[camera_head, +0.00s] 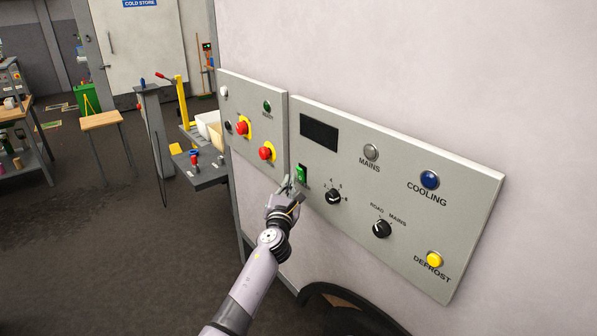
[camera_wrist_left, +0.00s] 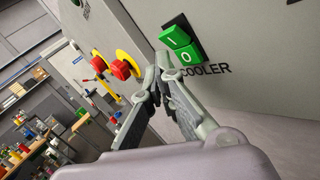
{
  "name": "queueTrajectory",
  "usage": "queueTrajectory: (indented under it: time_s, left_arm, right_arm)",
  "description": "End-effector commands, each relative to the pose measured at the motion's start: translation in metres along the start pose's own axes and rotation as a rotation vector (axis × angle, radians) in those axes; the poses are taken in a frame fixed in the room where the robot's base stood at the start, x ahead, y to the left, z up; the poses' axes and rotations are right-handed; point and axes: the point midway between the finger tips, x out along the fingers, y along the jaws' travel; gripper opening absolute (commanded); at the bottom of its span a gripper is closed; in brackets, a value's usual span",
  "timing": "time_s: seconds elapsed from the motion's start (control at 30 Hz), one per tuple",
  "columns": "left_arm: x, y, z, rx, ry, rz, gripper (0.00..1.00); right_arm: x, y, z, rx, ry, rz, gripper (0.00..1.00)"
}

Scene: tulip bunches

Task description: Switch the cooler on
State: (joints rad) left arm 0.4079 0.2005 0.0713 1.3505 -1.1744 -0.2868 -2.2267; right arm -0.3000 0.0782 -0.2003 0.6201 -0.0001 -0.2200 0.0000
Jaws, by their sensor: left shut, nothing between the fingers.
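The cooler switch (camera_head: 301,175) is a green rocker in a black frame at the left edge of the large grey panel (camera_head: 440,205). In the left wrist view the rocker (camera_wrist_left: 181,44) shows "I" on its upper half and "O" on its lower half, with the word COOLER below it. My left gripper (camera_head: 289,184) is shut and empty, its tips just left of and below the switch. In the left wrist view the fingertips (camera_wrist_left: 157,82) are close to the "O" half; I cannot tell whether they touch. My right gripper is not in view.
The panel also holds a dark display (camera_head: 319,132), a grey MAINS lamp (camera_head: 371,152), a blue COOLING button or lamp (camera_head: 430,180), a yellow DEFROST one (camera_head: 435,259) and two black knobs. Red emergency-stop buttons (camera_head: 266,153) sit on the smaller panel to the left. Open floor lies further left.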

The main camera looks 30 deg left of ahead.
Motion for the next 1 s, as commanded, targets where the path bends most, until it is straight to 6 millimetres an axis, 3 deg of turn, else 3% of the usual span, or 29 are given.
queueTrajectory:
  time_s: [1.0]
  left_arm:
    - [0.0058, -0.0045, 0.0045, 0.002, 0.0, -0.001, 0.0]
  right_arm:
    - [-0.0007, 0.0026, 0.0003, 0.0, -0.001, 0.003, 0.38]
